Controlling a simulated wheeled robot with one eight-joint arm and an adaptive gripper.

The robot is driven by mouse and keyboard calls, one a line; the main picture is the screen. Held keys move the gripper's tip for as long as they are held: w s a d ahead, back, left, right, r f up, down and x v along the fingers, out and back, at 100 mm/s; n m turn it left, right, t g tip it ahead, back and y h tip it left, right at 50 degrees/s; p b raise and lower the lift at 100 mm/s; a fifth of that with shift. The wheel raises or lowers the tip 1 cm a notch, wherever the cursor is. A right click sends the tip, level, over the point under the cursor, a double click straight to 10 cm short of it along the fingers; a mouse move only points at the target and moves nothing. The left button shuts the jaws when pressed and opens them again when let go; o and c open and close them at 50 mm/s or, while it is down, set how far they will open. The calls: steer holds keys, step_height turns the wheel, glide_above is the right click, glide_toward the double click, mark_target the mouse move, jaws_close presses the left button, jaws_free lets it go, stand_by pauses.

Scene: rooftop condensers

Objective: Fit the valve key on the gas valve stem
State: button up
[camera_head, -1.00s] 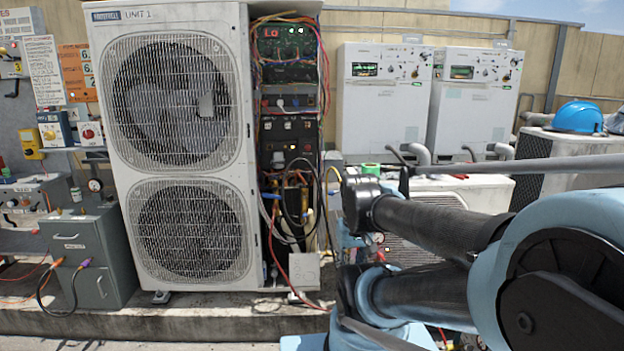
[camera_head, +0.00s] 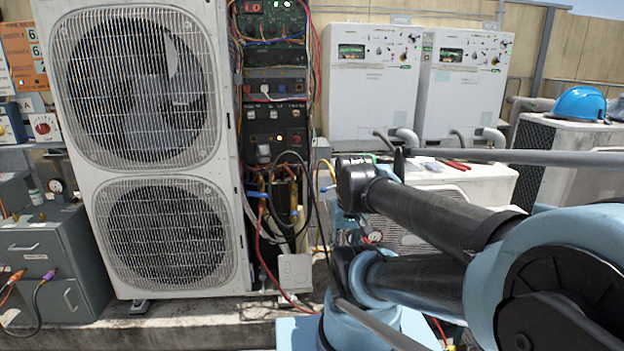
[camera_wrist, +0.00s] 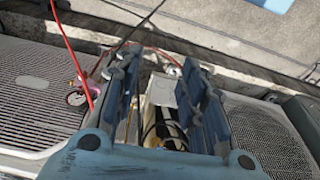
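My gripper (camera_wrist: 157,78) shows in the wrist view with its two blue-grey fingers wide apart and nothing held between them. Beyond the fingers is the open service bay of the large condenser, with a pale box or plate (camera_wrist: 161,90) and dark hoses. In the head view the open bay (camera_head: 275,125) holds boards, wires and brass-coloured fittings (camera_head: 262,185) low down. I cannot make out the gas valve stem among them. I cannot identify the valve key in either view. My gripper is not visible in the head view.
The large two-fan condenser (camera_head: 150,150) stands left of the bay. A grey cabinet (camera_head: 45,260) stands at far left. Two white units (camera_head: 370,85) stand behind, and a low condenser top (camera_head: 440,175) carries red-handled items (camera_head: 455,165). A blue helmet (camera_head: 580,104) sits at right. Loose hoses hang before the bay.

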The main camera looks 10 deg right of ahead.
steer(key=w+a+r+m+g+y, duration=0.1)
steer(key=w+a+r+m+y, duration=0.3)
steer(key=w, duration=0.5)
steer(key=w+a+r+m+y, duration=0.35)
steer(key=w+r+m, duration=0.2)
steer(key=w, duration=0.35)
steer(key=w+d+f+m+y, duration=0.25)
steer(key=w+m, duration=0.25)
steer(key=w, duration=0.5)
steer(key=w+d+f+m+y, duration=0.1)
steer(key=w+m+y, duration=0.3)
steer(key=w, duration=0.6)
glide_toward(259, 190)
steer(key=s+a+f, duration=0.2)
steer(key=a+f, duration=0.1)
steer(key=a, duration=0.1)
steer(key=shift+s+a+f+h, duration=0.2)
steer(key=shift+s+a+h, duration=0.1)
steer(key=shift+s+a, duration=0.05)
steer(key=c, duration=0.8)
jaws_close()
